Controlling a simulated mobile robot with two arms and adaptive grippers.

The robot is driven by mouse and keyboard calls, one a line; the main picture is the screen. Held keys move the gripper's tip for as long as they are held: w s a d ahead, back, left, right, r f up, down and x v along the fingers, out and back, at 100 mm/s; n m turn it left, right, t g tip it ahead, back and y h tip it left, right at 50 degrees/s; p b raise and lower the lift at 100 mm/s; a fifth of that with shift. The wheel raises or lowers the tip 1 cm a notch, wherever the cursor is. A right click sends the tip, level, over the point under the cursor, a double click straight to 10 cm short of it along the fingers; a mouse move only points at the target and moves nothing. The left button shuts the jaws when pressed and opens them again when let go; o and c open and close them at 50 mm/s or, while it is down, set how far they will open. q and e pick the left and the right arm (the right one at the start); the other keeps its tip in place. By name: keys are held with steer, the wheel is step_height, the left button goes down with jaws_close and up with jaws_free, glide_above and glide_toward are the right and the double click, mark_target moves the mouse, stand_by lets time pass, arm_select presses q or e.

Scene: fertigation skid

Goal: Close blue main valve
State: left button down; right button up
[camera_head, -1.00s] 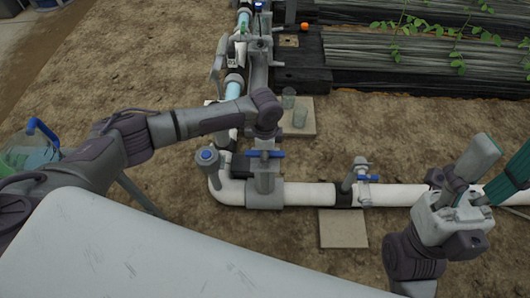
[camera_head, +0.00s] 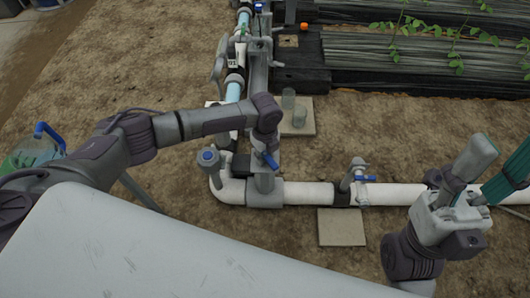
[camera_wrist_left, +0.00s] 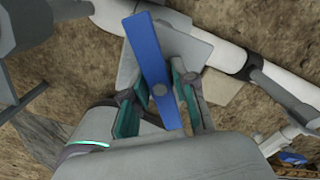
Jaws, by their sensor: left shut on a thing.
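The blue main valve's lever handle (camera_head: 267,158) sits on a grey valve body at the corner of the white pipe, slanted in the head view. My left gripper (camera_wrist_left: 158,72) is over this valve, its teal-padded fingers on either side of the blue handle (camera_wrist_left: 150,55) and shut on it. In the head view the left wrist covers part of the valve. My right gripper (camera_head: 500,150) is at the right edge, clear of the valve, its fingers apart and empty.
A smaller blue-handled valve (camera_head: 365,178) sits farther right on the white pipe (camera_head: 310,194). A blue-capped fitting (camera_head: 208,157) stands left of the main valve. Bare soil lies in front.

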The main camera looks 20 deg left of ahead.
arm_select(q)
steer(key=m, duration=0.8)
steer(key=shift+m, duration=0.4)
steer(key=c, duration=0.8)
jaws_free()
steer(key=shift+c, duration=0.2)
